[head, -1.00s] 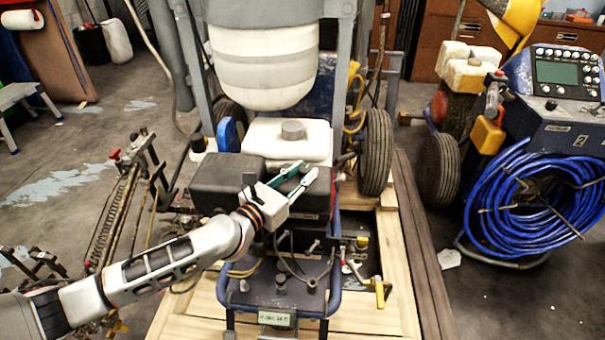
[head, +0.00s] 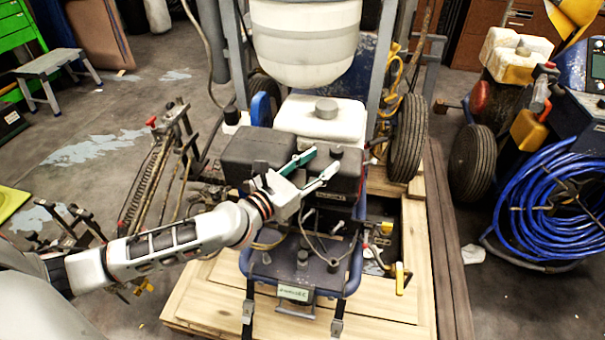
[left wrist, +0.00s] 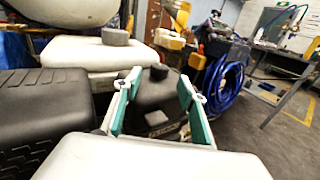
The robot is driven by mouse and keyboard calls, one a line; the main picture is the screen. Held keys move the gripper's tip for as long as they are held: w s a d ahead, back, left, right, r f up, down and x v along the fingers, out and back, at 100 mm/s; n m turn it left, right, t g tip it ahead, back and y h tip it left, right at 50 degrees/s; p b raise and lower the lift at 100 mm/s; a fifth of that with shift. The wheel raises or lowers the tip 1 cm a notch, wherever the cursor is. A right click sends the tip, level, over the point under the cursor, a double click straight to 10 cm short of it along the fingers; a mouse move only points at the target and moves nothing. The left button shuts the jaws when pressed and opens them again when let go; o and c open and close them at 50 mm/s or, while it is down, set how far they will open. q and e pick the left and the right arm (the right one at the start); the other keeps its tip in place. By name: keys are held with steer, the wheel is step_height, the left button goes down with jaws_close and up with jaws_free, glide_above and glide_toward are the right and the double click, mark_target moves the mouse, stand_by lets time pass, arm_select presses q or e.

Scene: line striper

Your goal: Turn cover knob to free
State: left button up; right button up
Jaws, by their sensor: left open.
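The black cover knob (head: 336,151) stands on top of the dark engine cover (head: 335,180), at the right of the engine in the head view. In the left wrist view, the knob (left wrist: 159,72) shows between the two fingers, beyond their tips. My left gripper (head: 325,161) is open and empty, with green-padded fingers spread over the cover. Its fingers (left wrist: 158,82) also show in the left wrist view, apart from the knob as far as I can see. My right gripper is not in view.
A black ribbed box (head: 257,152) sits left of the cover. A white tank with a grey cap (head: 326,107) stands behind it. A wheel (head: 407,150) and a blue hose coil (head: 555,205) are to the right. A wooden pallet (head: 200,297) lies below.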

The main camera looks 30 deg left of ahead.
arm_select(q)
steer(key=v, duration=0.6)
steer(key=shift+s, duration=0.25)
steer(key=shift+r, duration=0.15)
